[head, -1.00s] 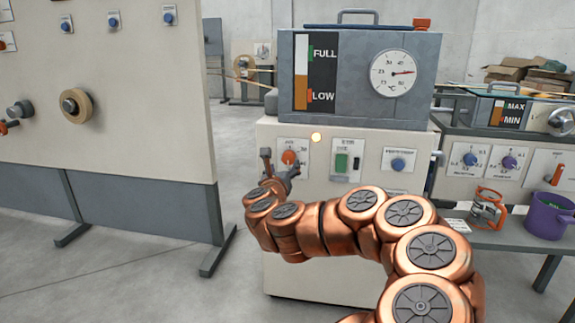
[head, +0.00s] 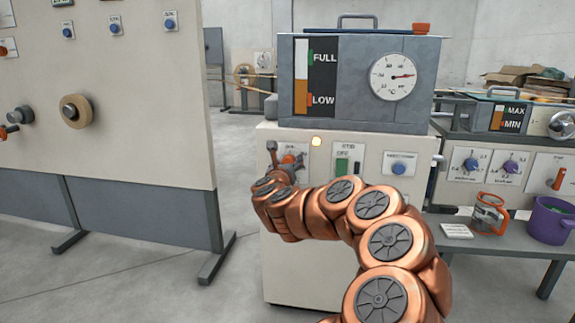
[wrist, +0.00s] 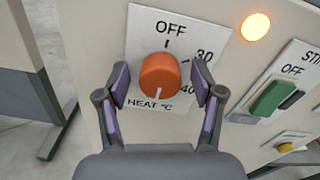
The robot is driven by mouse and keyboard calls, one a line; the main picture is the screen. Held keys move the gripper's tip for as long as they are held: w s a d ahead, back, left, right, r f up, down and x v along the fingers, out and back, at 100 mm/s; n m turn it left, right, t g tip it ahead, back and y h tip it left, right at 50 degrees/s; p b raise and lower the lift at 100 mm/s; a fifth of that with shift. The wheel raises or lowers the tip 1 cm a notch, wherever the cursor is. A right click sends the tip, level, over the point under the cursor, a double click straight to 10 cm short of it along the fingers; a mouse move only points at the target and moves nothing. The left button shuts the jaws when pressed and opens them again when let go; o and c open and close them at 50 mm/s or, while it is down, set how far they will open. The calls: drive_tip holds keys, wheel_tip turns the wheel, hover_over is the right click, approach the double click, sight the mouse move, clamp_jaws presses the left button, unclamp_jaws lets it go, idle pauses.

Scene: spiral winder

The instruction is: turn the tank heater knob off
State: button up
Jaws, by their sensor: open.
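The orange heater knob (wrist: 160,72) sits on a white plate marked OFF at the top, with 30 and 40 down the right and HEAT °C below. Its white line points down, away from OFF. My gripper (wrist: 160,88) is open, with one finger on each side of the knob; I cannot tell whether they touch it. In the head view my gripper (head: 284,160) is at the panel and partly covers the knob (head: 289,158). The round lamp (wrist: 255,27) beside the plate glows orange.
A green switch (wrist: 272,97) on the STIR plate is right of the lamp. The grey tank (head: 345,100) with a dial (head: 394,75) stands on top. A blue knob (head: 398,168) is farther right. A large panel (head: 120,150) stands at left, with open floor between.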

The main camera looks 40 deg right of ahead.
drive_tip(key=c, duration=1.1)
drive_tip(key=shift+c, duration=0.2)
